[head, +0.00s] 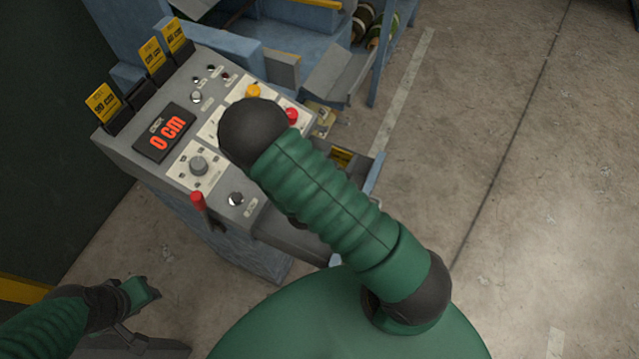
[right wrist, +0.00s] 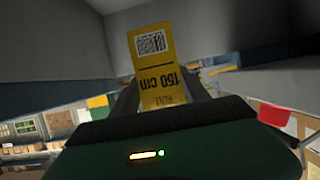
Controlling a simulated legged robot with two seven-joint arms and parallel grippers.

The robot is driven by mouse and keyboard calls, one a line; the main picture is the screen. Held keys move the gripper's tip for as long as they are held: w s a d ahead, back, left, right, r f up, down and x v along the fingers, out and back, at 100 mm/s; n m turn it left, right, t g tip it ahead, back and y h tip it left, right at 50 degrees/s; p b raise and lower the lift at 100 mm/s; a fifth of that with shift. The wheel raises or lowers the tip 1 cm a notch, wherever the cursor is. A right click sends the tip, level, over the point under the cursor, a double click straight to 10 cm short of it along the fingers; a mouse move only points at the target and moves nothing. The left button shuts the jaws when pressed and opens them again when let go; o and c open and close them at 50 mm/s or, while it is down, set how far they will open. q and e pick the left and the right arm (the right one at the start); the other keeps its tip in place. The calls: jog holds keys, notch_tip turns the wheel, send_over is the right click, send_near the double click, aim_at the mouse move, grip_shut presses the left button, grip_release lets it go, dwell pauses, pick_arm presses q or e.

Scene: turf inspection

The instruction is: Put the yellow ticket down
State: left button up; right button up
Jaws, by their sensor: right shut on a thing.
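The yellow ticket (right wrist: 160,70) shows in the right wrist view, with a barcode and the print "150 cm" upside down. My right gripper (right wrist: 160,98) is shut on it, with dark fingers on both sides. In the head view my right arm covers much of the middle, and I cannot make out the fingers or the held ticket for sure. My left gripper (head: 145,289) is low at the left of the head view, apart from the console; its fingers are too unclear to read.
Concrete floor (head: 540,180) is open at right.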

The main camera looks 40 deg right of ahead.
aim_at(342, 164)
jog(key=f, duration=0.3)
jog(key=shift+s+d+f, duration=0.1)
jog(key=shift+d, duration=0.3)
jog(key=f, duration=0.2)
jog(key=shift+a+f, duration=0.3)
jog(key=shift+f, duration=0.05)
jog(key=shift+a+f, duration=0.15)
jog(key=shift+a, duration=0.4)
jog(key=shift+d, duration=0.1)
jog(key=o, duration=0.9)
jog(key=shift+d+f, duration=0.1)
jog(key=shift+d, duration=0.1)
jog(key=o, duration=0.4)
jog(key=shift+d+f, duration=0.1)
jog(key=shift+d, duration=0.2)
jog(key=shift+a, duration=0.2)
jog(key=shift+a+r, duration=0.2)
jog(key=shift+r, duration=0.15)
pick_arm(q)
jog(key=shift+s+d+f+b, duration=0.1)
jog(key=shift+f+b, duration=0.2)
jog(key=shift+b, duration=0.05)
pick_arm(e)
jog(key=shift+v, duration=3.6)
